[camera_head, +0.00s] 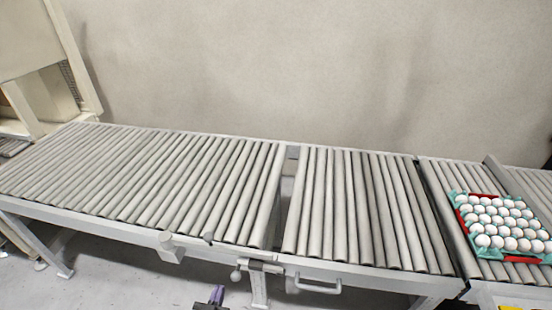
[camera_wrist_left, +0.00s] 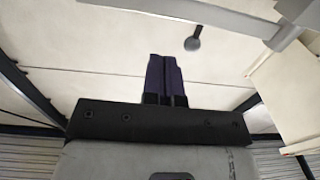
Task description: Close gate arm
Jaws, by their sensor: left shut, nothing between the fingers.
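The gate section (camera_head: 365,205) is a short run of grey rollers, lying about level with the conveyor to its left. A dark gap shows between them. A looped handle (camera_head: 318,288) is on its front rail. A small latch bar with a round knob (camera_head: 237,275) is at the front, left of the handle. My left gripper (camera_head: 216,293) is low at the bottom edge, below and left of the knob. Its purple fingers (camera_wrist_left: 164,76) are shut and empty in the left wrist view. A grey ball knob on a thin rod (camera_wrist_left: 192,43) shows just beyond them, apart.
A long roller conveyor (camera_head: 140,175) fills the left. A teal egg tray (camera_head: 457,200) with many white eggs sits on the right conveyor. A post (camera_head: 170,247) stands out from the front rail. Floor in front is clear.

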